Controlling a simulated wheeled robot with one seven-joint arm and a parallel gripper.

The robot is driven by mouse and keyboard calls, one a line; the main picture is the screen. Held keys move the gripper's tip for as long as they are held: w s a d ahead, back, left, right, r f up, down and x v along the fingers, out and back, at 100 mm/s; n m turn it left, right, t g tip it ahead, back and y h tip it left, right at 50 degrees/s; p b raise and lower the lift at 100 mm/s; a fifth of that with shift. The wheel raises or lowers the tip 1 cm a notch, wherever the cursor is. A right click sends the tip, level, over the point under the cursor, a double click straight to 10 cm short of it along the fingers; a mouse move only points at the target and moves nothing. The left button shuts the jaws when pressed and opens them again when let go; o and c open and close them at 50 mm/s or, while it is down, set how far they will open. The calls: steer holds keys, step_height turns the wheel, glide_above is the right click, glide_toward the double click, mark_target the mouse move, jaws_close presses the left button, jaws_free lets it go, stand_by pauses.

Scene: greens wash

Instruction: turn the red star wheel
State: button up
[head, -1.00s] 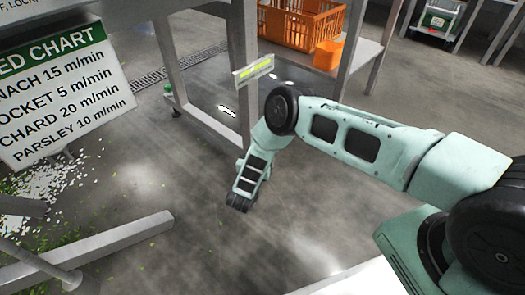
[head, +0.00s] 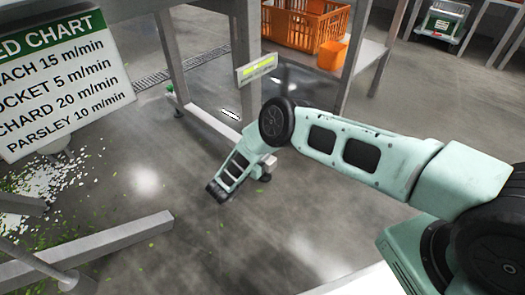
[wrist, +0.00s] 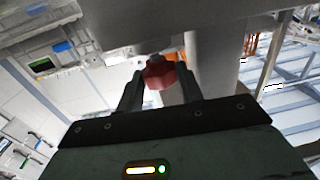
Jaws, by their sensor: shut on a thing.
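The red star wheel (wrist: 159,76) shows in the wrist view, on a short grey stem under a pale metal housing. My gripper (wrist: 160,88) has one finger on each side of the wheel and is shut on it. In the head view my arm reaches down and left, and its wrist end (head: 222,188) is in sight above the floor. The fingers and the wheel are not visible in the head view.
A speed chart sign (head: 58,80) stands at the left, above scattered green leaves and white bits. A metal rail (head: 95,245) crosses the lower left. An orange crate (head: 305,25) and an orange bin (head: 331,54) sit at the back. Grey floor lies open in the middle.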

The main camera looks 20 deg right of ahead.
steer(key=o, duration=1)
